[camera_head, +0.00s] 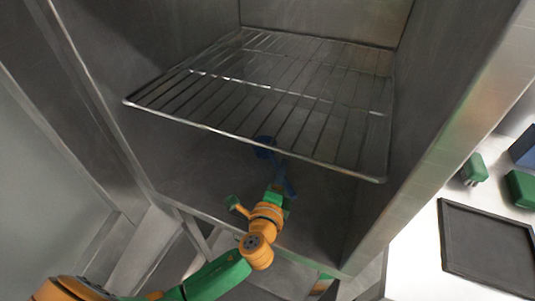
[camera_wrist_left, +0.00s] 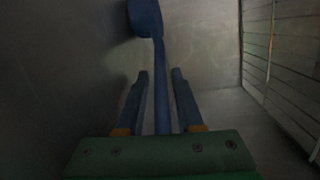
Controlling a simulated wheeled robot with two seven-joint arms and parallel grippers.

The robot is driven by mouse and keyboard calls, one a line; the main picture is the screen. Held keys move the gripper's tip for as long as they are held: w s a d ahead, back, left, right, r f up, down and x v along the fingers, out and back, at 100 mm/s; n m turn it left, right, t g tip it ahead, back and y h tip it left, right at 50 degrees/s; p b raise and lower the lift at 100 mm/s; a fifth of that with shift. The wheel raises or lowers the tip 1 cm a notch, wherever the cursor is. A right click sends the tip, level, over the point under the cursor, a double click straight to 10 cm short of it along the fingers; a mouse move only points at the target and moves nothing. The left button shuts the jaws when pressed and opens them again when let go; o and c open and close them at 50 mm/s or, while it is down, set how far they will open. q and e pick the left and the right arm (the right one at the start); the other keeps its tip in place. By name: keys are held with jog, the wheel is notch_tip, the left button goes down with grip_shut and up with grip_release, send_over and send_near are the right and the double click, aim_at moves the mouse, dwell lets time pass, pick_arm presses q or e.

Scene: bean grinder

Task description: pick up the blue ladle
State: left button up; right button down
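The blue ladle (camera_head: 264,150) is in the lower part of the metal cabinet, seen below and partly through the wire rack. In the left wrist view its bowl (camera_wrist_left: 145,18) is at the top and its handle runs down toward the gripper. My left gripper (camera_head: 282,180) reaches into the cabinet under the rack's front edge. Its two blue fingers (camera_wrist_left: 160,75) are apart, with the ladle's handle between them and narrow gaps at both sides in that view. Depth of the handle between the fingers is hard to judge. My right gripper is not seen.
The wire rack (camera_head: 262,98) spans the cabinet above my left gripper. Metal walls (camera_head: 440,120) close in on both sides. To the right, a white surface carries a dark tray (camera_head: 488,248), green objects (camera_head: 522,188) and a blue object (camera_head: 524,148).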

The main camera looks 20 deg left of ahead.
pick_arm(q)
grip_shut()
dwell(1.3)
